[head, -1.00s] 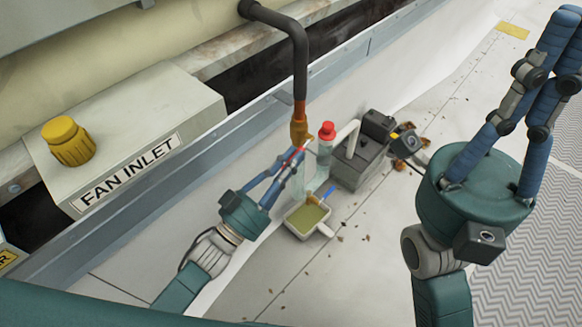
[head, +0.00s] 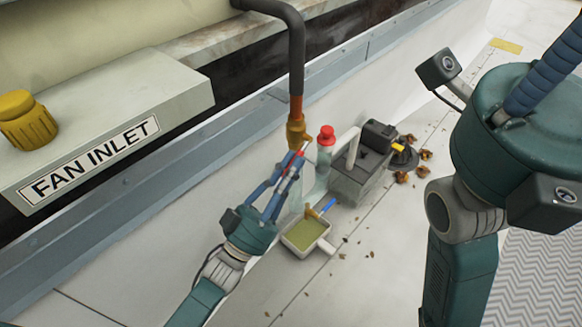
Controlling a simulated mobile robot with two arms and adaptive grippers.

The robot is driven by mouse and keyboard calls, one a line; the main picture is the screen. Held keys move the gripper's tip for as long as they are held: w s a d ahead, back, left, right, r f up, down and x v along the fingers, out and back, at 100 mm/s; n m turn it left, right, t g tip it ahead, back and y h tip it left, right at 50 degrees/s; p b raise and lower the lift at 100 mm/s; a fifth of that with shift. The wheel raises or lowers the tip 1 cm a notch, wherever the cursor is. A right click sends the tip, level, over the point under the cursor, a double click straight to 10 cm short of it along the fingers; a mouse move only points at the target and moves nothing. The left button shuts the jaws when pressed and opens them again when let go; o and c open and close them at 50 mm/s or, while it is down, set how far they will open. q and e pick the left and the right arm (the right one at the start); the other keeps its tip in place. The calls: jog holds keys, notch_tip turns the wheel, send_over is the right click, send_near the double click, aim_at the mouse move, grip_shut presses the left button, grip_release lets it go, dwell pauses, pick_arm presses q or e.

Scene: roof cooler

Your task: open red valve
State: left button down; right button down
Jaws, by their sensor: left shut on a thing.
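The red valve (head: 304,146) shows as a small red lever just below the brass fitting (head: 297,128) at the lower end of the dark vertical pipe. My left gripper (head: 297,160) reaches up to it from below. Its blue fingers are shut on the red lever and hide most of it. My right gripper (head: 545,75) is large at the upper right, apart from the valve. Only part of a blue finger shows, and its tips are out of the picture.
A clear bottle with a red cap (head: 327,134) stands close beside the valve. A grey machine (head: 362,165) is to its right. A tray (head: 313,248) of greenish liquid with a brush sits below. The FAN INLET ledge (head: 98,150) carries a yellow knob (head: 28,118).

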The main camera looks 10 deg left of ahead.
pick_arm(q)
jog(key=shift+f, duration=0.1)
jog(key=c, duration=1.8)
grip_release()
jog(key=shift+s, duration=0.1)
jog(key=v, duration=1.2)
jog(key=shift+c, duration=0.5)
